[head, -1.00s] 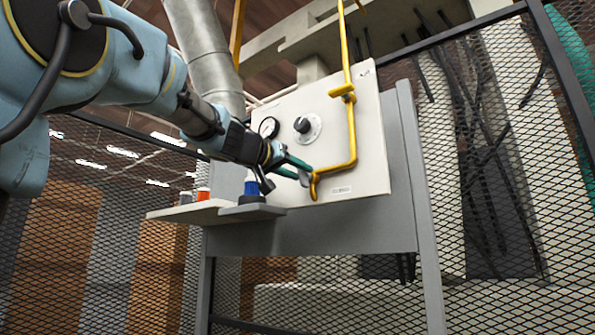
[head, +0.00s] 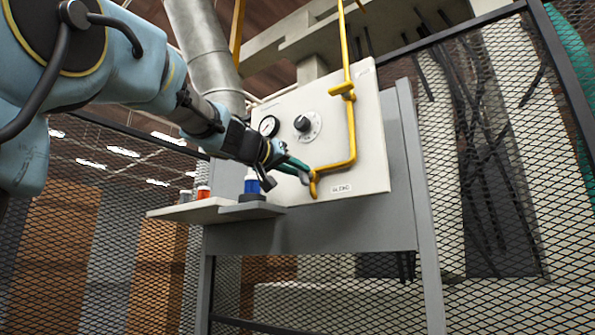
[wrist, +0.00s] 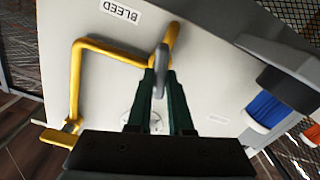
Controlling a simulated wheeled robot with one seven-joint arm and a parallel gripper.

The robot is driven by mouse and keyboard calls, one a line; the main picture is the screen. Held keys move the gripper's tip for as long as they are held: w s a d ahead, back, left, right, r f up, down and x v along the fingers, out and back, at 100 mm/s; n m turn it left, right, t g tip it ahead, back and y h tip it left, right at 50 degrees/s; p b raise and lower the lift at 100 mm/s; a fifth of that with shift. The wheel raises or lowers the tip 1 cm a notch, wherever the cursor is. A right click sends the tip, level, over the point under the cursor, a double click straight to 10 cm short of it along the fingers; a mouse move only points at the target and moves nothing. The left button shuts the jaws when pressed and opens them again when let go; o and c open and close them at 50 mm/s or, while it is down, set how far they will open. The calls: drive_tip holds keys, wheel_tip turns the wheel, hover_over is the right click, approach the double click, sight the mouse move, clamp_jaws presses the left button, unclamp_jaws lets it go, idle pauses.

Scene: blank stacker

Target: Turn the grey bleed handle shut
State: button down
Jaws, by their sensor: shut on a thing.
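The grey bleed handle (wrist: 162,58) is a small lever on the end of the yellow pipe (wrist: 104,48), beside the upside-down BLEED label (wrist: 121,10) in the wrist view. My gripper (wrist: 161,82) has its two green fingers shut on the handle, one on each side. In the head view my gripper (head: 303,174) reaches the lower end of the yellow pipe (head: 350,130) on the pale panel (head: 372,165). There the handle is small and mostly hidden by the fingers.
A pressure gauge (head: 268,126) and a black knob (head: 302,124) are on the panel above my gripper. A blue bottle (head: 252,184) and an orange-capped one (head: 203,193) stand on the shelf (head: 190,211) below left. Wire mesh (head: 500,290) surrounds the area.

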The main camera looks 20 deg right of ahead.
drive_tip(key=n+b, duration=0.2)
drive_tip(key=n, duration=0.1)
drive_tip(key=shift+f+n, duration=0.15)
drive_tip(key=shift+n, duration=0.15)
drive_tip(key=n+b, duration=0.1)
drive_tip(key=n, duration=0.2)
drive_tip(key=shift+w+n, duration=0.15)
drive_tip(key=shift+n, duration=0.15)
drive_tip(key=shift+a+f+n, duration=0.1)
drive_tip(key=shift+n, duration=1.7)
drive_tip(key=shift+a+f+n, duration=0.1)
drive_tip(key=shift+n, duration=1.7)
drive_tip(key=shift+w, duration=0.1)
drive_tip(key=c, duration=0.8)
unclamp_jaws()
drive_tip(key=b+v, duration=0.4)
drive_tip(key=v, duration=0.6)
drive_tip(key=shift+s+a, duration=0.2)
drive_tip(key=shift+a, duration=0.15)
